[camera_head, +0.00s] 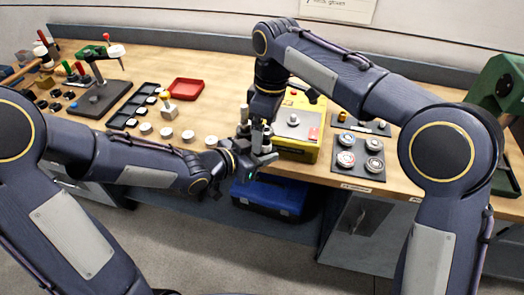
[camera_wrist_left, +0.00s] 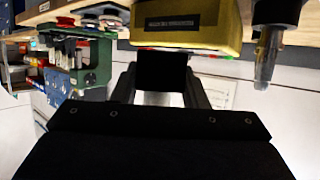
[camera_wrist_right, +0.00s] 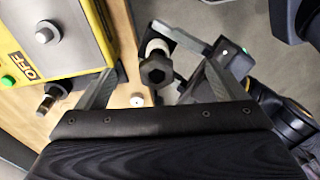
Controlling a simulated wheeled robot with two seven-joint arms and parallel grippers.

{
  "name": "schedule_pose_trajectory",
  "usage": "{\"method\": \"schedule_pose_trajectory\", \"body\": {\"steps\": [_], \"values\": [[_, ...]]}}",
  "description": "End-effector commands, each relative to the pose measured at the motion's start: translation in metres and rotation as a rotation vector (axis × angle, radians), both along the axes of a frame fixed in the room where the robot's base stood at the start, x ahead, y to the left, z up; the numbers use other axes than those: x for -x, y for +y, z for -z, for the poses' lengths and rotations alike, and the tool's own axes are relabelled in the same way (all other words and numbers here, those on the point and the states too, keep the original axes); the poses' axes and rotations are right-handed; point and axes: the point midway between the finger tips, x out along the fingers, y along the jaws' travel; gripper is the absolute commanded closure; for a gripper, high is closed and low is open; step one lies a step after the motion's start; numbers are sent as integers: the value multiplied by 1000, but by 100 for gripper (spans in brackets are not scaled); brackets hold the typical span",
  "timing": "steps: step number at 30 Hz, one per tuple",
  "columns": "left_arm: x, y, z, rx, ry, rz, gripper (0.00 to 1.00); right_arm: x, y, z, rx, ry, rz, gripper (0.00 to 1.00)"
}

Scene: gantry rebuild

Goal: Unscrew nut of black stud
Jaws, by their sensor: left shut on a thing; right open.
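The black stud shows in the right wrist view as a dark hexagonal end (camera_wrist_right: 157,72) with a paler ring behind it. My left gripper (camera_head: 262,158) is shut on it in front of the bench edge. In the left wrist view a dark block (camera_wrist_left: 163,70) sits between the left fingers. My right gripper (camera_head: 262,140) comes down from above. It is open, with its fingers apart on either side of the hexagonal end in the right wrist view (camera_wrist_right: 163,62). I cannot tell nut from stud clearly, or whether the right fingers touch it.
A yellow box (camera_head: 306,148) with a grey knob stands close behind the grippers. A dark upright piece with a grey tip (camera_wrist_left: 267,55) stands beside it. White round pieces (camera_head: 167,132), a red tray (camera_head: 186,88) and a dark plate with round pieces (camera_head: 358,166) lie on the bench.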

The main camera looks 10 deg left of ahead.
Motion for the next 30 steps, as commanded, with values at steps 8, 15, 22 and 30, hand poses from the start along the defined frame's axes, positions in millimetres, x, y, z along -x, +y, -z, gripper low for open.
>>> {"method": "schedule_pose_trajectory", "body": {"steps": [8, 15, 22, 30], "values": [[2, -5, -2, 0, -7, 15, 100, 0, 3, -1, 8, 5, 503, 9], [3, -6, -2, -1, -11, 22, 100, -1, 3, 0, 21, 12, 942, 9], [3, -6, -3, -1, -14, 21, 100, -5, -1, 2, 37, 11, 1364, 9], [2, -5, -3, 0, -13, 15, 100, -4, -2, 2, 45, 21, 1589, 9]]}}
